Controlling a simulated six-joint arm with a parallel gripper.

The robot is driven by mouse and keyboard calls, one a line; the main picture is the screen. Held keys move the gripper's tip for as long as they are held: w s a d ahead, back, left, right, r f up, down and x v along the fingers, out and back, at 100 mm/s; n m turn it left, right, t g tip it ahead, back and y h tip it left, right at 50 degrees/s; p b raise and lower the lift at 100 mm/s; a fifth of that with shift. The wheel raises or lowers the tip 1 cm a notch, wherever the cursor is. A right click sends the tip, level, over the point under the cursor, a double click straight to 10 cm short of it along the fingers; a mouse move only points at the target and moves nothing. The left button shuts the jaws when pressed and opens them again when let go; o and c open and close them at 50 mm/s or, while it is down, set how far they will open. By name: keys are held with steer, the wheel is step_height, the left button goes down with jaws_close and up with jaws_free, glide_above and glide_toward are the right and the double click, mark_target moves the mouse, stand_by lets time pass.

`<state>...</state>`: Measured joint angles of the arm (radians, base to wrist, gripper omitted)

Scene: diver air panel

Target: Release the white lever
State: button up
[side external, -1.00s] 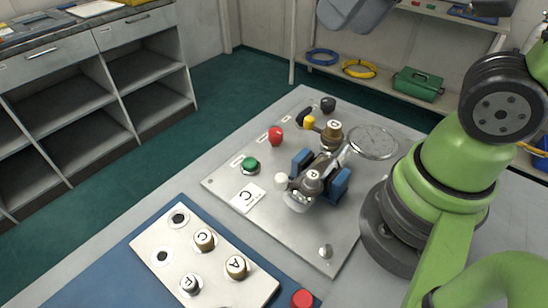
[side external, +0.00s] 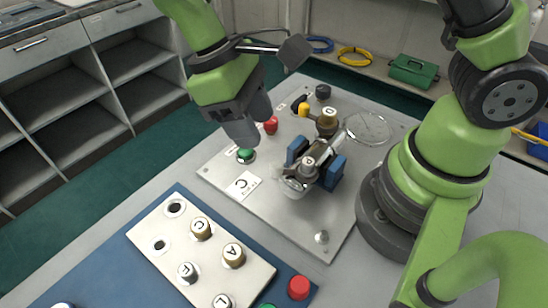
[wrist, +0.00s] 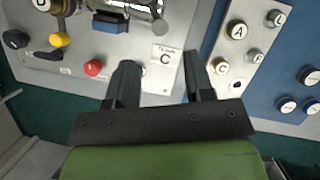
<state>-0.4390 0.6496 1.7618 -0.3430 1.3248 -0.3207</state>
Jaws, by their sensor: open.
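My gripper (side external: 250,124) hangs above the left edge of the grey panel (side external: 225,178), near the green knob (side external: 245,155) and red knob (side external: 271,125). The white lever is not clearly distinguishable now. A pale, blurred shape lies beside the blue clamp (side external: 334,174), by the metal cylinder (side external: 314,153). In the wrist view, my left finger covers most of the green knob.
Yellow (side external: 304,109) and black (side external: 323,92) knobs stand farther back on the panel. A cream plate (side external: 150,222) with several labelled plugs lies on a blue mat (side external: 190,197). A red button (side external: 299,287) is near the front. Shelves stand at the left and back.

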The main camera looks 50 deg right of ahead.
mark_target(275, 164)
steer(key=x, duration=0.8)
steer(key=shift+f, duration=0.1)
